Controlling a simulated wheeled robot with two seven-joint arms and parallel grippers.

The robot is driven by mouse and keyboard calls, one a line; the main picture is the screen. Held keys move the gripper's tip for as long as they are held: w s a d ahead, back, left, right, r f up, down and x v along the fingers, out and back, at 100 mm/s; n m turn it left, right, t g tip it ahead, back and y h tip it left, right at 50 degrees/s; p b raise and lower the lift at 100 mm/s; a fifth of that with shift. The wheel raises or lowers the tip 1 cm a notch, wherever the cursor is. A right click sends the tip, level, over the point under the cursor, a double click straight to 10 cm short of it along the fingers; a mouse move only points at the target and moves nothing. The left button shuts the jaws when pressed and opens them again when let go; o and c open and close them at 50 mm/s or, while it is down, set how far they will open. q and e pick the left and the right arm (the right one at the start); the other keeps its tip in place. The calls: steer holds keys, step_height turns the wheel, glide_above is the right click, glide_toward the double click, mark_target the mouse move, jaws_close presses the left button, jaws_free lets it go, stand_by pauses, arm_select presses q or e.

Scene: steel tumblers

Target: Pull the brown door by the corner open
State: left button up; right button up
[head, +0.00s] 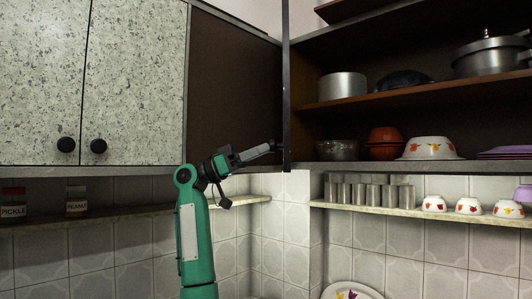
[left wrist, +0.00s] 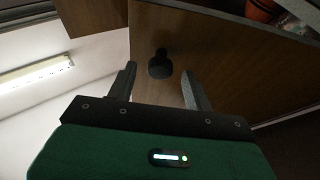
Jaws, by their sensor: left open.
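The brown door (head: 286,80) shows in the head view as a thin upright dark strip at the corner, seen almost edge-on and standing out in front of the shelves. Its broad wooden face (left wrist: 225,60) fills much of the left wrist view. A round black knob (left wrist: 160,63) sits on that face. My left gripper (head: 272,149) is beside the lower part of the door in the head view. In the left wrist view its open fingers (left wrist: 158,72) have the knob between their tips; contact cannot be told. My right gripper is not in view.
Speckled cabinet doors (head: 135,80) and a dark brown panel (head: 235,90) are to the left. Open shelves on the right hold a steel pot (head: 342,86), an orange bowl (head: 384,135) and a white bowl (head: 430,148). Steel tumblers (head: 370,192) stand on the ledge (head: 420,210) below.

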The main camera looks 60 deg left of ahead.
arm_select(q)
steer(key=b+v, duration=0.3)
steer(key=v, duration=0.9)
steer(key=shift+b, duration=0.4)
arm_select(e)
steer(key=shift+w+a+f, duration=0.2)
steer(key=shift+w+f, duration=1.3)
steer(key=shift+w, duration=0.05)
arm_select(q)
steer(key=shift+w, duration=0.1)
